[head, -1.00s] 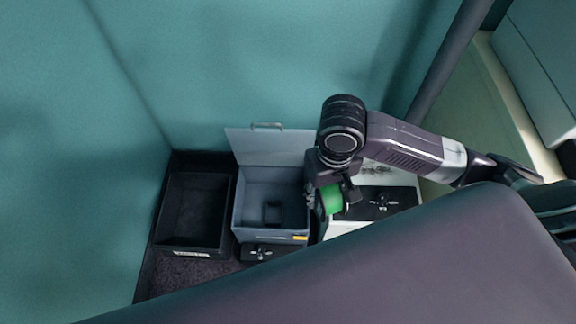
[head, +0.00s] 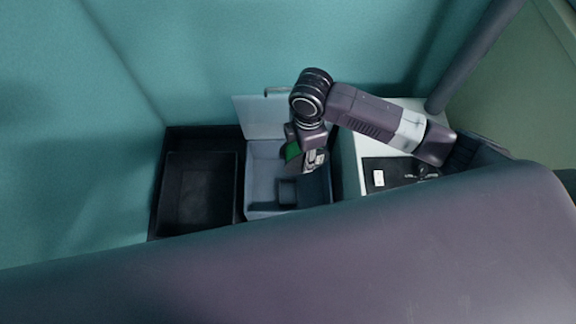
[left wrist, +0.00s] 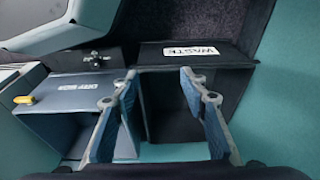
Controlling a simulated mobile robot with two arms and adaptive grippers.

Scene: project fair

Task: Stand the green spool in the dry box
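The green spool (head: 292,151) is a small green patch at my right gripper (head: 312,158), which is shut on it and largely covers it. They are over the grey-blue dry box (head: 262,166), whose lid (head: 262,116) stands open at the back. I cannot tell how high the spool is above the box floor. The dry box also shows in the left wrist view (left wrist: 55,97). There my left gripper (left wrist: 157,80) is open and empty, its blue-grey fingers well apart in front of the boxes. It is not visible in the head view.
A small dark block (head: 287,190) is in the dry box. A black waste bin (head: 207,156), labelled in the left wrist view (left wrist: 233,50), stands left of it. A white unit (head: 352,157) stands close on the right. A teal wall (head: 200,60) is behind.

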